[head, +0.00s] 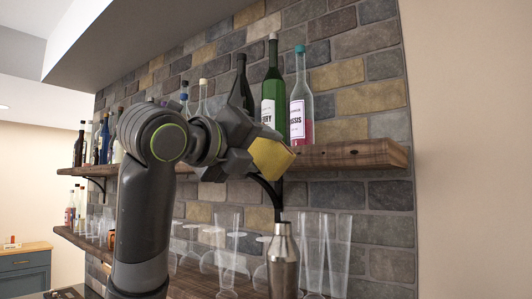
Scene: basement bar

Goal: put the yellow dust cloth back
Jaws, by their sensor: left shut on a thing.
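The yellow dust cloth (271,157) is in my left gripper (254,150), in the middle of the head view. The gripper is shut on it and holds it up in front of the upper wooden shelf (350,153). I cannot tell whether the cloth touches the shelf edge. My left arm rises from below and hides part of the shelf and some bottles. My right gripper is not in view.
A green bottle (273,85) and a clear bottle with pink liquid (301,105) stand on the upper shelf behind the cloth. Below are a metal shaker (283,260) and several clear glasses (338,255). The upper shelf's right end is bare.

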